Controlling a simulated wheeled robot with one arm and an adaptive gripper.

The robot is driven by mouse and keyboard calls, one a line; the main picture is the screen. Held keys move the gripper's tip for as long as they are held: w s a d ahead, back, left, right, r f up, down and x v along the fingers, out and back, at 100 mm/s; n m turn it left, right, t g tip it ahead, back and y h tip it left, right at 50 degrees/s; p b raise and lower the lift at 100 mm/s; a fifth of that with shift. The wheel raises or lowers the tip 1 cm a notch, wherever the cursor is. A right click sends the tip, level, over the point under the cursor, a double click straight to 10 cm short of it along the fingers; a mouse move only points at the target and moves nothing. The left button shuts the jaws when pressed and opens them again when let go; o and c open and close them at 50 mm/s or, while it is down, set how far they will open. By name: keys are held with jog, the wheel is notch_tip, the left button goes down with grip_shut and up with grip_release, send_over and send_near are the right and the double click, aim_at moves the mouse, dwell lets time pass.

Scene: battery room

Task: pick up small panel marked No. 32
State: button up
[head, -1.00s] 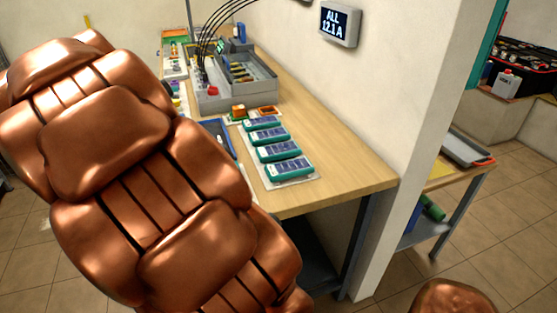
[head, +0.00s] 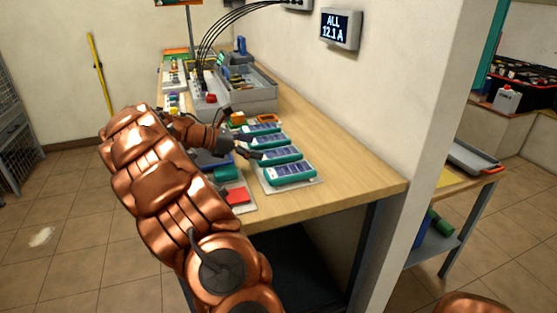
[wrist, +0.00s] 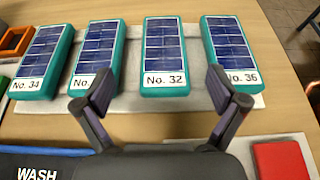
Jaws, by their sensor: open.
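The small panel marked No. 32 (wrist: 166,55) is a teal-framed solar panel with blue cells and a white label. It lies third from the left in a row on a pale sheet in the wrist view. In the head view it appears to be the second panel from the front (head: 280,156). My gripper (wrist: 160,92) is open and empty, with its fingers spread on either side of No. 32's labelled end. It also shows beside the row's left side in the head view (head: 250,152). I cannot tell its height above the sheet.
Panel No. 36 (wrist: 230,50) lies right of No. 32, its label partly covered by a finger. A panel with a hidden number (wrist: 98,50) and No. 34 (wrist: 44,60) lie left. A red block (wrist: 281,160) and blue WASH item (wrist: 40,166) are near. Bare wooden table (head: 350,180) lies right.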

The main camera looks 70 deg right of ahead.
aim_at(279, 153)
jog(key=shift+a+x, duration=0.2)
jog(key=shift+x, duration=3.5)
jog(key=shift+s+f, duration=0.1)
jog(key=c, duration=1.3)
jog(key=shift+c, duration=0.3)
